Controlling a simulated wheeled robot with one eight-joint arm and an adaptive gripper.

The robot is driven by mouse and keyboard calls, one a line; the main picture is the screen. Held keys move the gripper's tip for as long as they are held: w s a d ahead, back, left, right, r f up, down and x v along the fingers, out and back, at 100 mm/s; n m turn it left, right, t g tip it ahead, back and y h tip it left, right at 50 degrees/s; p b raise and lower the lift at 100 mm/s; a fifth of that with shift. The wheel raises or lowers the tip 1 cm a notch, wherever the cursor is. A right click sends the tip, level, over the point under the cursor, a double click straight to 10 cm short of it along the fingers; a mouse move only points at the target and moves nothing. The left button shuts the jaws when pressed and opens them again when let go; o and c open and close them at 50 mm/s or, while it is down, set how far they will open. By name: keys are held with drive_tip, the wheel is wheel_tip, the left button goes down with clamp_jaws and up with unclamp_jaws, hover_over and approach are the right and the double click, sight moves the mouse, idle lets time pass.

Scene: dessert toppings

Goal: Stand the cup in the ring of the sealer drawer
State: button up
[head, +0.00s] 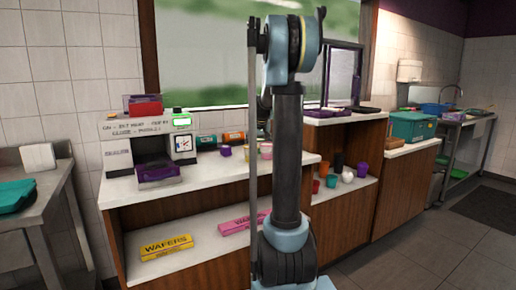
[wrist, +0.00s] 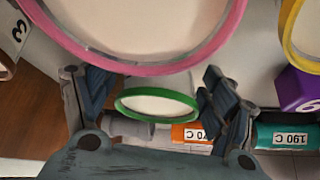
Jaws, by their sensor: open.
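The sealer (head: 125,145) stands at the left end of the counter. Its purple drawer (head: 158,174) sticks out at the front; its ring cannot be made out. Small cups stand by my arm, including a pink one (head: 266,151). In the wrist view a large pink-rimmed cup (wrist: 140,62) fills the top. A smaller green-rimmed cup (wrist: 124,104) shows between the fingers, and a yellow-rimmed cup (wrist: 286,40) is at top right. I cannot tell which is the task's cup. My gripper (wrist: 147,80) is open, and no cup is visibly clamped; my arm hides it in the head view.
A purple block (wrist: 298,90) and orange (wrist: 190,134) and teal (wrist: 283,137) rolls lie near the cups. Wafer boxes (head: 166,246) lie on the shelf below. Clear counter (head: 205,172) lies between the drawer and the cups.

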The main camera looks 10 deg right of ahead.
drive_tip(key=v, duration=1.2)
